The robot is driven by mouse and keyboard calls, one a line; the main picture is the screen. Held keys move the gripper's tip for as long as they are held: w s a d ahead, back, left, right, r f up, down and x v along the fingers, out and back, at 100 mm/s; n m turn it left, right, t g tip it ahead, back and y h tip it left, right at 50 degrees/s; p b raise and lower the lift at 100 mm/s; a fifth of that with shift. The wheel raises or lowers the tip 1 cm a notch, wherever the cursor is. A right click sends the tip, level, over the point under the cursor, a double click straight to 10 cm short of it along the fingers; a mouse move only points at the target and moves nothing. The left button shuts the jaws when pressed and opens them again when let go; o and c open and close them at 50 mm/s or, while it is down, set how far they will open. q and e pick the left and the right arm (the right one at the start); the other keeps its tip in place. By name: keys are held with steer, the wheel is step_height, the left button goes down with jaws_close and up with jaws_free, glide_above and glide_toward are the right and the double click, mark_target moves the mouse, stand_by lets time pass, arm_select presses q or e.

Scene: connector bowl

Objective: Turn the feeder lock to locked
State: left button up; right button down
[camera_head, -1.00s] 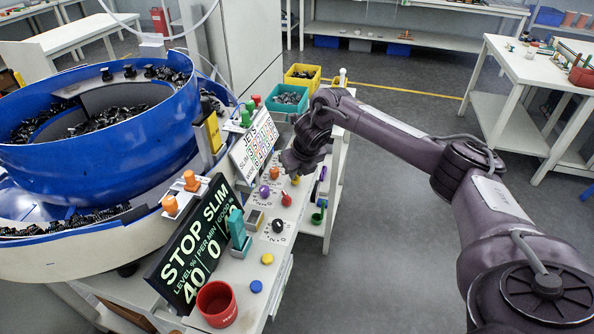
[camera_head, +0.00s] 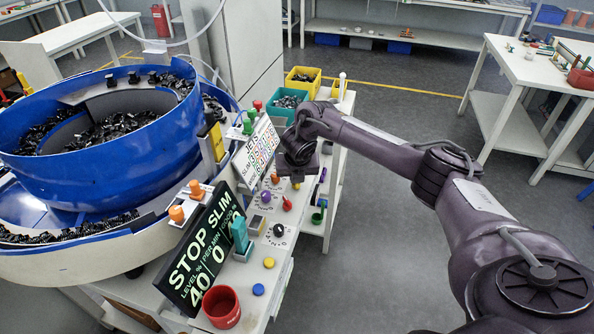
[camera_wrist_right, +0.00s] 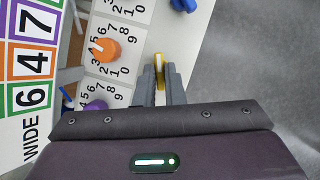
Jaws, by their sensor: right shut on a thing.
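My right gripper (camera_wrist_right: 160,84) points down at the white bench top beside the number dials. In the right wrist view its fingers are closed on a small yellow piece (camera_wrist_right: 159,66). This piece may be the handle of the feeder lock, but I read no lock label. The fingers hide most of it, so its angle is unclear. In the head view the right gripper (camera_head: 297,176) is over the bench edge near the orange knob. My left gripper is not in view.
The orange knob (camera_wrist_right: 104,49) and purple knob (camera_wrist_right: 95,105) sit close by on numbered dials. A red knob (camera_head: 287,203) is in front. The slanted label board (camera_head: 256,153), stop display (camera_head: 203,250) and blue bowl (camera_head: 95,125) stand left. Open floor lies right.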

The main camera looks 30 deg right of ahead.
steer(key=m+p, duration=0.1)
steer(key=m+h+p, duration=0.1)
steer(key=m, duration=0.1)
steer(key=m+g+p, duration=0.1)
steer(key=shift+w+a+r+m+p, duration=0.2)
steer(key=shift+r+m+p, duration=0.1)
steer(key=shift+m, duration=0.1)
steer(key=m+g+h+p, duration=0.1)
steer(key=m, duration=0.1)
steer(key=shift+w+a+f+m, duration=0.1)
steer(key=shift+m, duration=0.2)
steer(key=m, duration=0.2)
steer(key=shift+w+f+m+g, duration=0.1)
steer(key=shift+f+m+g, duration=0.05)
steer(key=shift+m+g, duration=0.2)
steer(key=shift+w+m+g+h+b, duration=0.1)
steer(key=shift+m+g+h+b, duration=0.35)
steer(key=shift+m, duration=1.1)
steer(key=shift+g, duration=0.3)
steer(key=c, duration=1.5)
jaws_free()
